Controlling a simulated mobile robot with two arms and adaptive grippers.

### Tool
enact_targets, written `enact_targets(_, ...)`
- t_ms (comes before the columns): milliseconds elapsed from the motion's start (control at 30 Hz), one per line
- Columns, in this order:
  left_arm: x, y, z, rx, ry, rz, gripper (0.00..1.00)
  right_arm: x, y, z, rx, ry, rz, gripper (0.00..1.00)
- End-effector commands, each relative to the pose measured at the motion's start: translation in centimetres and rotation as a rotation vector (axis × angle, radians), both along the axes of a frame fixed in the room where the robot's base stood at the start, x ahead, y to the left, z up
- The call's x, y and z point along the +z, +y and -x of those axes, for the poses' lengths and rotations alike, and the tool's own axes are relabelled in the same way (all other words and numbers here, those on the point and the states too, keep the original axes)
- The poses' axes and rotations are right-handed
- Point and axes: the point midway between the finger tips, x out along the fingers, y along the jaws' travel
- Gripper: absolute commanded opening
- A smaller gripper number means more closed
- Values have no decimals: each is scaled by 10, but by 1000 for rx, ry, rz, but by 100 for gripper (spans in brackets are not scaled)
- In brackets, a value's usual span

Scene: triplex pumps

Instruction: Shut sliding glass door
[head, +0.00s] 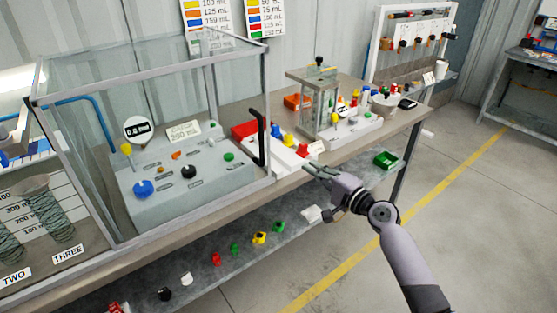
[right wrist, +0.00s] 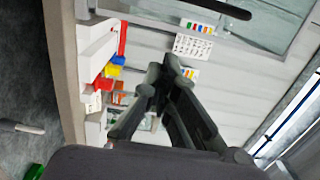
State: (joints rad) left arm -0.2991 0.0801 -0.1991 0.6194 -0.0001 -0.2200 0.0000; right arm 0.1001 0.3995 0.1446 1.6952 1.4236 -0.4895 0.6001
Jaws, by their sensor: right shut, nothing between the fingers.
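A glass enclosure with a grey metal frame (head: 192,61) stands on the bench at the left in the head view. A black upright handle (head: 256,138) is at its right end, beside the frame's corner post. In the right wrist view a dark bar, likely this handle (right wrist: 215,8), crosses a glass pane at the top. I cannot tell how far the glass door is slid. My right gripper (head: 307,168) is shut and empty, in front of the bench edge, right of the handle and apart from it. It also shows in the right wrist view (right wrist: 165,70). My left gripper is out of view.
A grey control box (head: 190,200) with coloured knobs sits inside the enclosure. White units with coloured buttons (head: 280,148) and a small glass case (head: 318,100) stand farther right on the bench. A lower shelf (head: 205,275) holds coloured parts. The floor at right is clear.

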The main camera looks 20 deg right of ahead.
Motion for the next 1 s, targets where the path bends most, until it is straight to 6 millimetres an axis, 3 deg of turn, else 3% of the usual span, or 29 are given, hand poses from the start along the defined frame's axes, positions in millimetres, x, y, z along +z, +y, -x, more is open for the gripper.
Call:
enact_targets(467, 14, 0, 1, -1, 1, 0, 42, 1, 31, -89, -1, 1, 1, 0)
enact_targets(533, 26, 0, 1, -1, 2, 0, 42, 3, 45, -85, 3, 4, 1, 0)
enact_targets(700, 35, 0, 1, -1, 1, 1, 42, 1, 63, -83, 1, 3, 4, 0)
enact_targets(1000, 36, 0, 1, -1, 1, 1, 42, -2, 70, -82, -1, 2, 5, 0)
